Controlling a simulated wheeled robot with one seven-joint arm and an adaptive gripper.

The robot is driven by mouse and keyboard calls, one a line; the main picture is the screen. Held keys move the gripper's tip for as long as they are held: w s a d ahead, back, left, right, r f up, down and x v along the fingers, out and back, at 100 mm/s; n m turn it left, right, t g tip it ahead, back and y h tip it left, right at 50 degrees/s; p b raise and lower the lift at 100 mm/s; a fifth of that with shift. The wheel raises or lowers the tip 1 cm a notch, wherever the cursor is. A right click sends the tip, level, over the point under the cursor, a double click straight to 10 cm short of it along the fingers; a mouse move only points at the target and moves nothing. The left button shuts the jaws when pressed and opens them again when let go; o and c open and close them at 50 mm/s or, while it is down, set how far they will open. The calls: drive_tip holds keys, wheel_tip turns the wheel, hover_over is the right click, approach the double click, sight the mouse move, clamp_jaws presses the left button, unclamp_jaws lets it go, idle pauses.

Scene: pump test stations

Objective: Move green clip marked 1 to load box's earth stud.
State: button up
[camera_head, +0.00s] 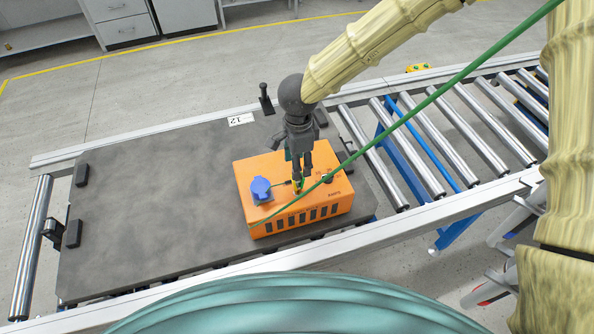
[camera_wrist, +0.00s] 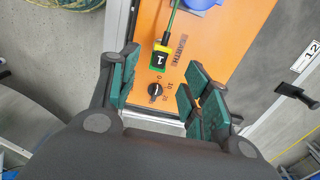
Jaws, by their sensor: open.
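The orange load box (camera_head: 258,177) lies on the dark board, and its top fills the middle of the wrist view (camera_wrist: 225,35). The green clip marked 1 (camera_wrist: 159,60), with a yellow and black upper part, sits at the box top right beside the EARTH label (camera_wrist: 181,51). My gripper (camera_head: 299,176) points down over the box. In the wrist view its fingers (camera_wrist: 160,78) are open, with the clip lying in line with the gap and no visible contact.
A blue socket cover (camera_head: 261,189) is on the box's left part. A green cable (camera_head: 430,99) runs from the upper right down across the box. The board's left half is free; rollers (camera_head: 420,144) lie right.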

drive_tip(key=shift+r, duration=0.8)
drive_tip(key=shift+d+f, duration=0.1)
drive_tip(key=s+d+f+n+t+h+p, duration=0.1)
drive_tip(key=s+d+f+n, duration=0.3)
drive_tip(key=s+d+f, duration=0.35)
drive_tip(key=s+d+f+n+t+h+p, duration=0.1)
drive_tip(key=s+d+f+n+p, duration=0.2)
drive_tip(key=d+f, duration=0.6)
drive_tip(key=s+d+f+n+g+y, duration=0.1)
drive_tip(key=s+d+f+n, duration=0.1)
drive_tip(key=s, duration=0.7)
drive_tip(key=s+d+f+n+g+y, duration=0.1)
drive_tip(key=s+n, duration=0.4)
drive_tip(key=s, duration=0.5)
drive_tip(key=d+f, duration=0.1)
drive_tip(key=d, duration=0.1)
drive_tip(key=shift+s+d+f, duration=0.15)
drive_tip(key=shift+d+f, duration=0.25)
